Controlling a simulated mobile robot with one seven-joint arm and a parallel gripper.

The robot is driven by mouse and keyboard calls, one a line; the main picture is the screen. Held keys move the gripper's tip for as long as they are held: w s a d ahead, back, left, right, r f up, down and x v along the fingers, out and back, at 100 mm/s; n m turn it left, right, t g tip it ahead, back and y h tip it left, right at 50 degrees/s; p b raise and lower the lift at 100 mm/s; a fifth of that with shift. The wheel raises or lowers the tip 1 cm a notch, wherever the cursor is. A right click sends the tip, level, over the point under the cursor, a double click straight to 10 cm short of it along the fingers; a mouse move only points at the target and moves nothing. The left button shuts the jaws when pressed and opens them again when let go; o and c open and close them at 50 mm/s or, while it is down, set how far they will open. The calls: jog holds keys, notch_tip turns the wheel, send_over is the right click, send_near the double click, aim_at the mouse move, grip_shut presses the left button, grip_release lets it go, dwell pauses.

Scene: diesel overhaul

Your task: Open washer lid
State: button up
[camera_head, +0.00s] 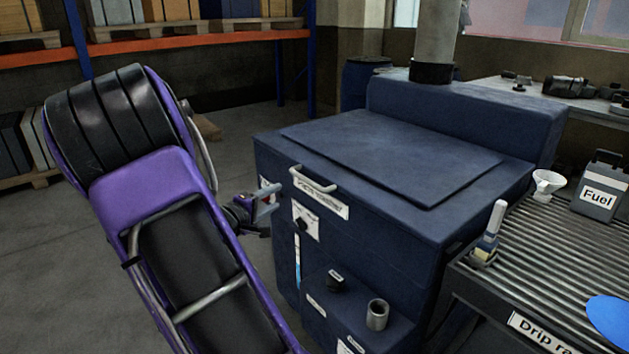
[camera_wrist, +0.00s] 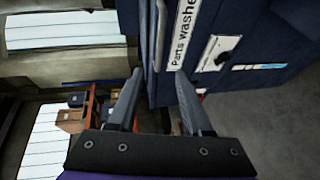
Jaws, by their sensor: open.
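The parts washer (camera_head: 350,240) is a dark blue cabinet with a flat lid (camera_head: 400,150), which lies shut on top. A pale bar handle (camera_head: 313,181) sits at the lid's front edge, above the "Parts washer" label. My gripper (camera_head: 270,193) is open and empty, just left of the washer's front, slightly below and left of the handle. In the wrist view, my gripper's two fingers (camera_wrist: 159,74) are spread apart. The handle (camera_wrist: 160,38) shows as a pale bar ahead, in line with the gap between them. I see no contact with the handle.
A knob (camera_head: 302,224) and a lower step with a metal cup (camera_head: 377,314) are on the washer's front. A grey pipe (camera_head: 436,35) rises behind the lid. Floor at left is clear.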

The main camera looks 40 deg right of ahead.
aim_at(305, 181)
jog(key=x, duration=1.7)
jog(key=shift+f+b, duration=0.1)
jog(key=shift+b, duration=0.2)
grip_shut()
dwell(0.6)
